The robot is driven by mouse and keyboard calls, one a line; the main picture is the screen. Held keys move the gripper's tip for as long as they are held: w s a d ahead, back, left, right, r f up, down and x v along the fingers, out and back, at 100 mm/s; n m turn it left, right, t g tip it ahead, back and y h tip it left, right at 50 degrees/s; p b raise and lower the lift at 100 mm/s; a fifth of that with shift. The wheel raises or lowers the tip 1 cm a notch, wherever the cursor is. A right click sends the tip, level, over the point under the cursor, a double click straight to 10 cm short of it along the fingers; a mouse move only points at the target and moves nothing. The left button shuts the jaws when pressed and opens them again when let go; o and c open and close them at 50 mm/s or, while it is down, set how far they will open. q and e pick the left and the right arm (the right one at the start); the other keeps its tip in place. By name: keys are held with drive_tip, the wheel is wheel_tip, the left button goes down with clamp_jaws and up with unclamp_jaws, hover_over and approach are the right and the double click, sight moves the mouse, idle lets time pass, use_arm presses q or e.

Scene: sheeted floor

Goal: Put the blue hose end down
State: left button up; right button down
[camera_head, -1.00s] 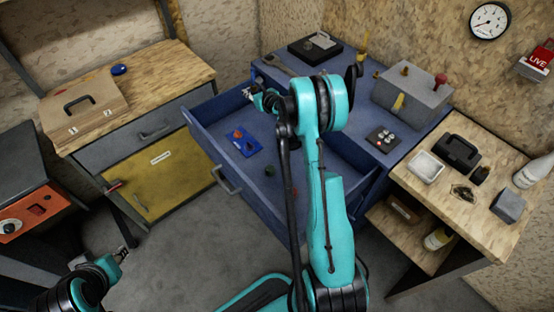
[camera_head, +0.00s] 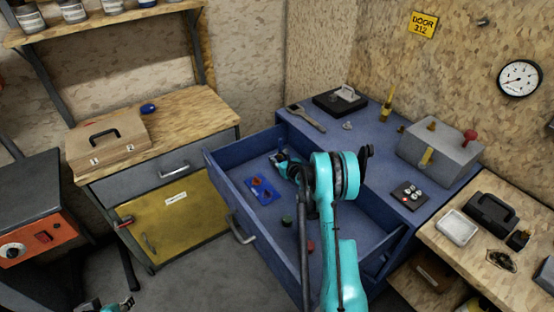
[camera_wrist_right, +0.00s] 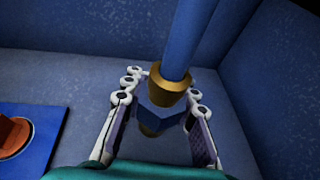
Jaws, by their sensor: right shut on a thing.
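In the right wrist view, my right gripper (camera_wrist_right: 165,98) is shut on the blue hose end (camera_wrist_right: 160,116), a blue body with brass collars and a blue hose (camera_wrist_right: 190,35) rising from it. The gripper is inside a blue-walled space, beside a blue panel (camera_wrist_right: 48,122) with an orange-red piece. In the head view, my right gripper (camera_head: 283,160) is low at the back of the open blue drawer (camera_head: 236,196), right of the blue panel (camera_head: 261,188). My arm hides much there. Only a bit of my left gripper (camera_head: 125,304) shows at the bottom left.
Green (camera_head: 287,220) and red (camera_head: 311,246) pieces lie in the drawer. Behind it, the blue worktop carries a wrench (camera_head: 306,118), a grey box with fittings (camera_head: 440,148) and a small dark panel (camera_head: 410,195). A wooden bench (camera_head: 175,125) stands left.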

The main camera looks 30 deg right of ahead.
drive_tip(key=shift+r, duration=0.1)
drive_tip(key=c, duration=1.2)
unclamp_jaws()
